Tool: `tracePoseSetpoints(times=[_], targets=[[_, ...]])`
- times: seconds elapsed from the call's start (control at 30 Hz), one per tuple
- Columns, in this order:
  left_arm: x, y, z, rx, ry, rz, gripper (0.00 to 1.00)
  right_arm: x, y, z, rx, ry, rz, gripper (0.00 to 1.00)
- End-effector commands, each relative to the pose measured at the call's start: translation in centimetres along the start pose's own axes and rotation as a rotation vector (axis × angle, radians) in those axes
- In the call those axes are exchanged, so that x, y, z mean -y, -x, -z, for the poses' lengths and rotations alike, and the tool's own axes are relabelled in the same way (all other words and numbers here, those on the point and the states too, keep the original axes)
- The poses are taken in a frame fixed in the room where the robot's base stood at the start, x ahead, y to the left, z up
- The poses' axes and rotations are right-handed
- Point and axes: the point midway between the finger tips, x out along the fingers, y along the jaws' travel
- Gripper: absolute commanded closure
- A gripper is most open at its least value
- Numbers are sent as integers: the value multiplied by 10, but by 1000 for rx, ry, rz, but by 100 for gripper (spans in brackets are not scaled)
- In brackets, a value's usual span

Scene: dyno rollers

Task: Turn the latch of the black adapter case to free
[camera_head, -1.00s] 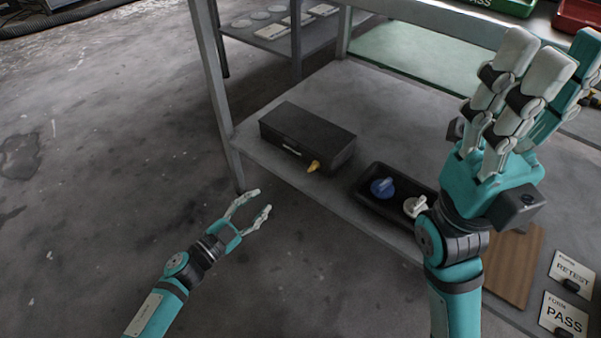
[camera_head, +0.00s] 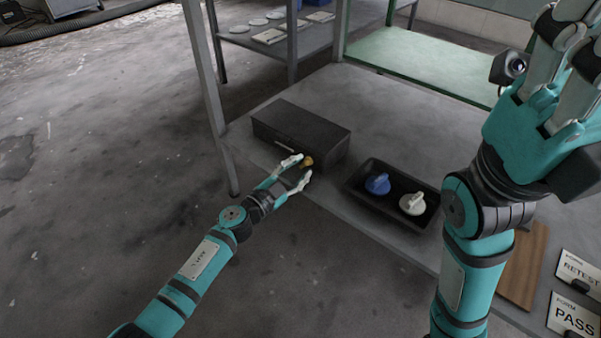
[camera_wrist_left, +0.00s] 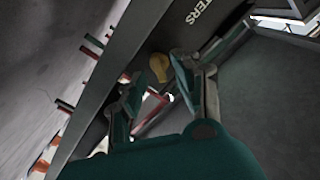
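The black adapter case (camera_head: 301,132) sits on the grey bench top near its left edge. Its yellow latch (camera_head: 307,161) sticks out of the front, low and toward the right end. My left gripper (camera_head: 299,168) is at the case front, its fingers apart with the latch between or just beyond the tips. In the left wrist view the latch (camera_wrist_left: 159,67) shows just past the two fingertips (camera_wrist_left: 158,78), with gaps visible; contact is unclear. My right gripper (camera_head: 566,50) is raised at the upper right, its fingers partly cut off by the picture edge.
A black tray (camera_head: 362,202) right of the case holds a blue knob (camera_head: 377,183) and a white knob (camera_head: 412,203). A brown board (camera_head: 524,265) and RETEST (camera_head: 580,270) and PASS (camera_head: 575,318) cards lie farther right. A bench leg (camera_head: 207,95) stands left of the case.

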Motion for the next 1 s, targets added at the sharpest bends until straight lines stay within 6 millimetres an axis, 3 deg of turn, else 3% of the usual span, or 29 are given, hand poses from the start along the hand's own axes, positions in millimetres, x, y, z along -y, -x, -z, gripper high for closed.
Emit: tracePoseSetpoints(times=[0.4,0.67,1.0], targets=[[0,-10,0,0,0,0,68,1,-3,3,-12,2,5,68],[0,-10,0,0,0,0,100,1,-3,3,-12,1,5,68],[0,-10,1,0,-46,-1,100,1,-4,3,-13,1,5,68]])
